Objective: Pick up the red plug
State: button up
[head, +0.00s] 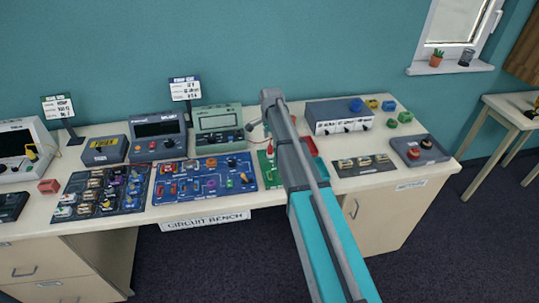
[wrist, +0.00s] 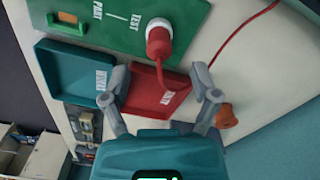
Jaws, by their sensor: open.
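The red plug (wrist: 158,40) stands on the green board (wrist: 115,25) in the wrist view, at the spot beside the word TEST. A pale ring shows at its upper end, and a red cable (wrist: 215,45) runs off it to the right. My gripper (wrist: 161,80) is open and empty, its two fingers spread over the red tray (wrist: 165,103). The plug lies beyond the fingertips, apart from them and roughly centred between them. In the head view my arm covers much of this area; the green board (head: 263,163) shows only partly beside it.
A teal tray (wrist: 72,75) adjoins the red tray on the left. An orange knob-like object (wrist: 226,117) is just right of my right finger. In the head view, a blue component board (head: 200,181) and several meters stand left of my arm; a grey-blue box (head: 335,112) stands right.

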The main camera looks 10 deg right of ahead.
aim_at(270, 149)
jog(key=shift+f, duration=0.2)
dwell(0.3)
jog(key=shift+s+a+f+b, duration=0.1)
jog(key=shift+f+b, duration=2.35)
jog(key=shift+b, duration=0.15)
grip_shut()
